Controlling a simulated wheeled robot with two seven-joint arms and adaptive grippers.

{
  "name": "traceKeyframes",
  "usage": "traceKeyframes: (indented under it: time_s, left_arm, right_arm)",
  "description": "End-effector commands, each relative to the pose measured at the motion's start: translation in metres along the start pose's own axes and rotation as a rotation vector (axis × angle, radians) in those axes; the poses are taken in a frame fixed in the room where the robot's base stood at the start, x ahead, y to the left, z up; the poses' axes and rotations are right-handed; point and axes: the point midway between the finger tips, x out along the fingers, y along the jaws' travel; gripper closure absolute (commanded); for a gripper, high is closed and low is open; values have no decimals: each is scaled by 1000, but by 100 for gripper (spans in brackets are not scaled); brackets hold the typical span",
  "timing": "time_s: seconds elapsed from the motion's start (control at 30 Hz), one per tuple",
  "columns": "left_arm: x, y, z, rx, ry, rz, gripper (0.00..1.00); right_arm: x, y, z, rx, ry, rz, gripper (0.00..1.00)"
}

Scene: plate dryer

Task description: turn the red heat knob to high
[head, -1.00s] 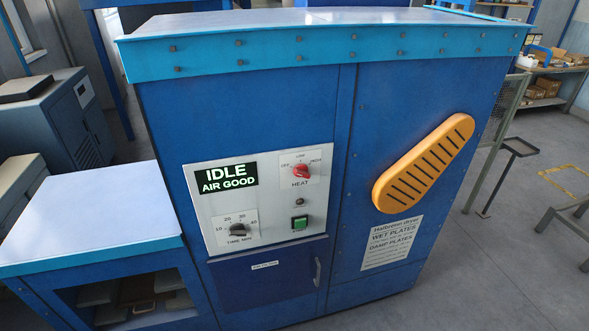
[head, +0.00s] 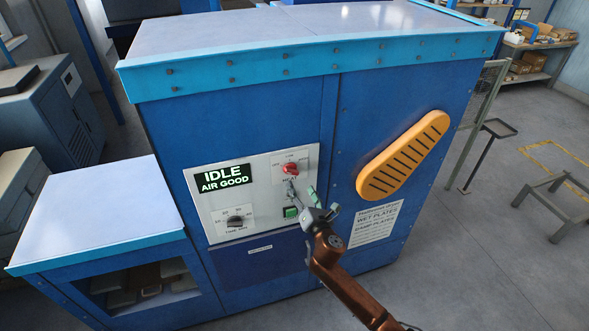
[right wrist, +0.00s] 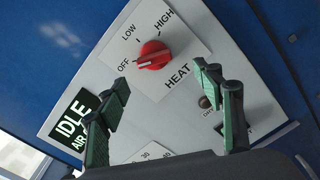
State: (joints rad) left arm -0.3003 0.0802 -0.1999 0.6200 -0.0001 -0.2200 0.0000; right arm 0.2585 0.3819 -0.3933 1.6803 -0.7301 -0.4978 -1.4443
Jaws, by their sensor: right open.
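The red heat knob (head: 290,169) is on the pale control panel (head: 262,208) of the blue dryer. In the right wrist view the knob (right wrist: 152,54) has OFF, LOW and HIGH printed around it, and its white mark points toward OFF. My right gripper (head: 301,190) is in front of the panel, just below the knob. In the right wrist view the gripper (right wrist: 160,78) has its green-padded fingers spread apart, with nothing between the pads. The knob is beyond the fingertips, apart from them. My left gripper is not in view.
The display (head: 222,178) reads IDLE, AIR GOOD. A black time knob (head: 236,221) and a green button (head: 290,212) sit lower on the panel. A low cabinet (head: 95,212) adjoins the left side.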

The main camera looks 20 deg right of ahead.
Motion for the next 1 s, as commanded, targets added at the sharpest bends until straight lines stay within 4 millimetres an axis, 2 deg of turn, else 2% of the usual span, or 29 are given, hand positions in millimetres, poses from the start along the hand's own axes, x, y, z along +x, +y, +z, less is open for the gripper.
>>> traceKeyframes:
  time_s: [0.1, 0.4, 0.6, 1.0]
  left_arm:
    - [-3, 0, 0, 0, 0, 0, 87]
    - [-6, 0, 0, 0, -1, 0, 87]
    - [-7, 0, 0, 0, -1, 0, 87]
    - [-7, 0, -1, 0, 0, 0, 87]
  right_arm:
    - [5, 10, 10, -27, -14, 12, 39]
    - [50, 10, 10, -25, -14, 11, 39]
    - [72, 10, 10, -25, -14, 12, 39]
    - [77, 9, 10, -24, -13, 11, 41]
